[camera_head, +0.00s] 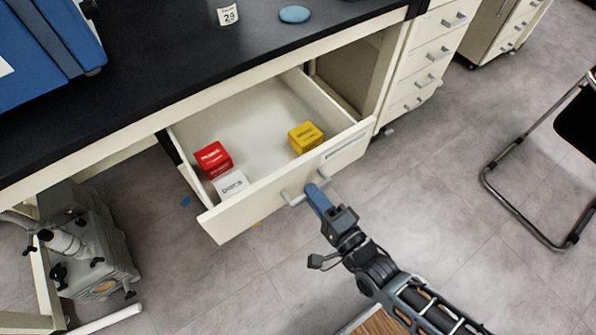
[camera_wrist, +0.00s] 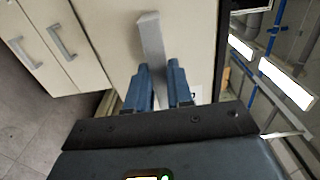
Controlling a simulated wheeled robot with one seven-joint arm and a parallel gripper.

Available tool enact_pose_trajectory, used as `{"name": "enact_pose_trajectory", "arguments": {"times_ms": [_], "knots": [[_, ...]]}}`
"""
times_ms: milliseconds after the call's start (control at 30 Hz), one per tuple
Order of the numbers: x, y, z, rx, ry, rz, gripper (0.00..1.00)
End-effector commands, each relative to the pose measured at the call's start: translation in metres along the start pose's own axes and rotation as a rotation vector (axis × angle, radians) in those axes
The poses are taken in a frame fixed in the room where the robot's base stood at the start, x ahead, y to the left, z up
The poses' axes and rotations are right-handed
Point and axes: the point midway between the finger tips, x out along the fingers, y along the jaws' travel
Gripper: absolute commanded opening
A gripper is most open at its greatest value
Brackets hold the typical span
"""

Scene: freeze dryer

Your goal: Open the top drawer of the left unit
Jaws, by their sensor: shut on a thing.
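The top drawer (camera_head: 225,222) of the left unit is pulled well out from under the black bench top in the head view. Inside it are a red box (camera_head: 213,158), a white box (camera_head: 231,184) and a yellow box (camera_head: 305,137). My gripper (camera_head: 317,192) is at the drawer's front and shut on the bar handle (camera_head: 292,198). In the wrist view, the blue fingers of my gripper (camera_wrist: 160,80) stand on either side of the pale handle (camera_wrist: 150,38), against the cream drawer front.
The black bench top (camera_head: 160,80) carries a blue machine (camera_head: 50,40), a cup (camera_head: 227,13) and a blue round object (camera_head: 294,14). A pump (camera_head: 95,240) stands on the floor at left. A chair (camera_head: 530,205) is at right. Grey floor is clear between the drawer and chair.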

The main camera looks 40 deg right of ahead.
Motion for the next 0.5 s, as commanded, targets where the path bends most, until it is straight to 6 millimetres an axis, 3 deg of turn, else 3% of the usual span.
{"name": "enact_pose_trajectory", "arguments": {"times_ms": [200, 500], "knots": [[-0.033, 0.001, 0.001, 0.0, -0.002, 0.004, 0.0], [-0.046, 0.001, 0.001, 0.0, -0.002, 0.002, 0.0]]}}
